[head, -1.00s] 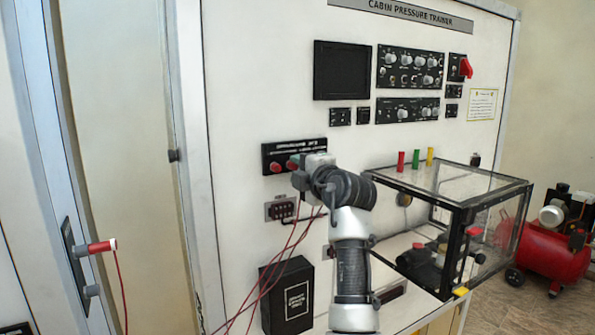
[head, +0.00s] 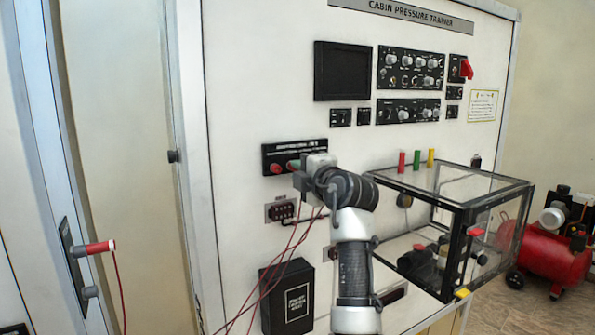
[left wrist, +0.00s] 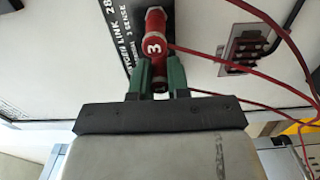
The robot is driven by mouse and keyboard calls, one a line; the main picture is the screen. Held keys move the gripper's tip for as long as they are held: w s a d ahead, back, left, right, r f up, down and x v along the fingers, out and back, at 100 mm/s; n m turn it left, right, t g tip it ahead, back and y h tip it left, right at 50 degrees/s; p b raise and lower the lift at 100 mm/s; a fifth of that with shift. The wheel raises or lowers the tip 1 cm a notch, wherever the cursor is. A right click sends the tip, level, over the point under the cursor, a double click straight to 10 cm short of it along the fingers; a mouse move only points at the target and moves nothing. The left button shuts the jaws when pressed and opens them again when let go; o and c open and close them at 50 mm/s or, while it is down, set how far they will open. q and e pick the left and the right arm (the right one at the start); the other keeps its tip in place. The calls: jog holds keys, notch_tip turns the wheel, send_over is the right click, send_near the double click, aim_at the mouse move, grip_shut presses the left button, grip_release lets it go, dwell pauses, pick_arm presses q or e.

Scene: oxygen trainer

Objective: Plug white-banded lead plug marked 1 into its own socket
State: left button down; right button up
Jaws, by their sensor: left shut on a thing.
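My left gripper (head: 302,172) is at the black connector strip (head: 268,150) on the white panel. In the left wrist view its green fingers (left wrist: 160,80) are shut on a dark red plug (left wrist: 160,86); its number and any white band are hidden. A red plug marked 3 (left wrist: 154,46) stands at the fingertips, against the strip. One red plug (head: 276,168) also shows at the strip's left in the head view. My right gripper is not in view.
Thin red leads (head: 290,245) hang below my gripper past a multi-pin socket block (head: 281,210) and a black box (head: 287,297). A clear case with a black frame (head: 455,240) stands right of my arm. The panel left of the strip is bare.

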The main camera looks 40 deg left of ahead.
pick_arm(q)
jog(key=shift+b+v, duration=1.15)
jog(key=shift+v, duration=1.3)
